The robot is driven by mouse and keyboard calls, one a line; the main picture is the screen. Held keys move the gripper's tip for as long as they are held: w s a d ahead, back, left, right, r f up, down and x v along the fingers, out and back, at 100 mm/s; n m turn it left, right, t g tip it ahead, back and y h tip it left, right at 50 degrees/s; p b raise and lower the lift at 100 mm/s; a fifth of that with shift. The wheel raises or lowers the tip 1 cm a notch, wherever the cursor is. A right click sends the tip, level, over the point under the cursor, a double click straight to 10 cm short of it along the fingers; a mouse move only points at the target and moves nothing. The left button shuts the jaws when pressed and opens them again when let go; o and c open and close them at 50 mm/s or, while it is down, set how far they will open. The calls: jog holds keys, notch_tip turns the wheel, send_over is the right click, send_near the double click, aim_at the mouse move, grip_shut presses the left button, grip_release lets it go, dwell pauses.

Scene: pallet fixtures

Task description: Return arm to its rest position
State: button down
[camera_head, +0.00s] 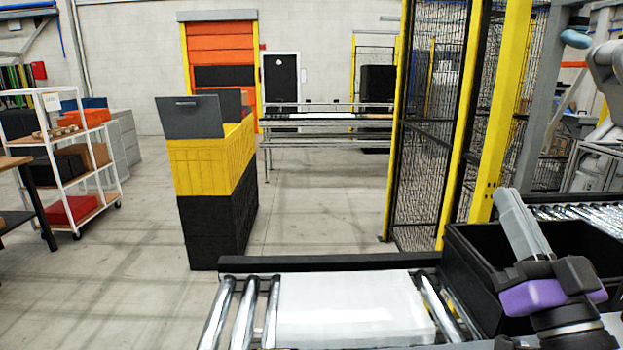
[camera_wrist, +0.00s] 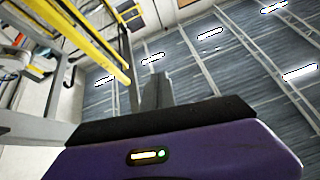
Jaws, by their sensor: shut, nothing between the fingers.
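My gripper (camera_head: 508,197) is at the right of the head view, above the conveyor side, with its grey fingers pointing up and slightly left. The purple part of my wrist is below the fingers. In the wrist view, my gripper (camera_wrist: 157,78) shows its fingers together, with nothing between them. The wrist camera looks up at the ceiling (camera_wrist: 215,65) and its lights. A black bin (camera_head: 470,262) sits behind and around my gripper in the head view; my arm hides part of its inside.
A roller conveyor (camera_head: 245,312) with a white flat panel (camera_head: 350,310) lies in front. A yellow and black crate stack (camera_head: 212,168) stands beyond it. Yellow-framed mesh fencing (camera_head: 425,120) rises behind the bin. A white shelf cart (camera_head: 75,165) is at left. Open floor (camera_head: 320,215) lies between.

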jog(key=s+a+f+g, duration=0.2)
jog(key=s+f+g, duration=0.1)
jog(key=s+f, duration=0.8)
jog(key=s+a+f+g+h, duration=0.1)
jog(key=s+a+f+g, duration=0.1)
jog(key=s+f, duration=0.9)
jog(key=s+a+f+n+g, duration=0.1)
jog(key=s+f+g, duration=0.3)
jog(key=s+f, duration=0.8)
jog(key=s+a, duration=0.1)
jog(key=s, duration=0.1)
jog(key=shift+s+g+h, duration=0.35)
jog(key=shift+g+h, duration=0.05)
